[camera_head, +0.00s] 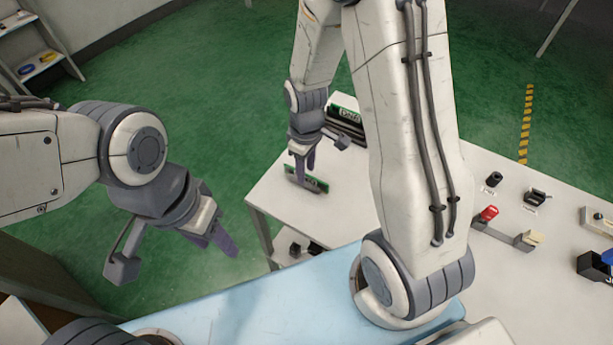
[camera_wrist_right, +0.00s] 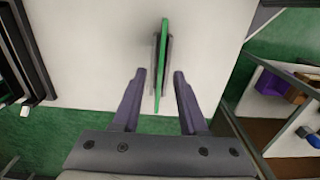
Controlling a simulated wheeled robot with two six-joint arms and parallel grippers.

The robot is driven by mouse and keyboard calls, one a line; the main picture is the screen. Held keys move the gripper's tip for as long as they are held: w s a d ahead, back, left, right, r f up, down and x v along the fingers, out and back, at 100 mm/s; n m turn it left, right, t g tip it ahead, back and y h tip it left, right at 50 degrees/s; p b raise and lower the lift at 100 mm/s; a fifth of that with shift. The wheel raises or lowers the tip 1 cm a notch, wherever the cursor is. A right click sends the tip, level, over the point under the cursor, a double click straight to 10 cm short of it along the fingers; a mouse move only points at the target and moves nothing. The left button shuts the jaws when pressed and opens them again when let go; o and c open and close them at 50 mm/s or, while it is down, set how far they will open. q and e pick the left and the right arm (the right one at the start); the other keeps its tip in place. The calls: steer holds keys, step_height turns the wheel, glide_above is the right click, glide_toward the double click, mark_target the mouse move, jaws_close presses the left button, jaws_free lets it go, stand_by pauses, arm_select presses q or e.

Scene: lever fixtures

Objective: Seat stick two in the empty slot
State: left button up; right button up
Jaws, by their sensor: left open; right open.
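A green stick (camera_head: 319,184) stands on edge in a small grey holder near the left end of the white table. In the right wrist view the stick (camera_wrist_right: 164,45) is seen edge-on. My right gripper (camera_head: 303,165) is open above it, with the stick lined up between its fingers and a gap on both sides. A dark fixture (camera_head: 334,134) with another green stick (camera_head: 346,114) stands behind, partly hidden by my right arm. I cannot see its empty slot. My left gripper (camera_head: 228,247) is open and empty, away from the table over the green floor.
The white table (camera_head: 268,196) is bare around the holder. A black knob (camera_head: 494,179), a red-handled lever (camera_head: 488,213) and other fixtures stand at the right. A light blue surface (camera_head: 270,305) lies in front. A shelf (camera_wrist_right: 290,95) shows beside the table in the right wrist view.

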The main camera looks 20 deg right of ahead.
steer(key=shift+f, duration=0.45)
steer(key=shift+c, duration=0.3)
jaws_close()
steer(key=shift+r, duration=0.1)
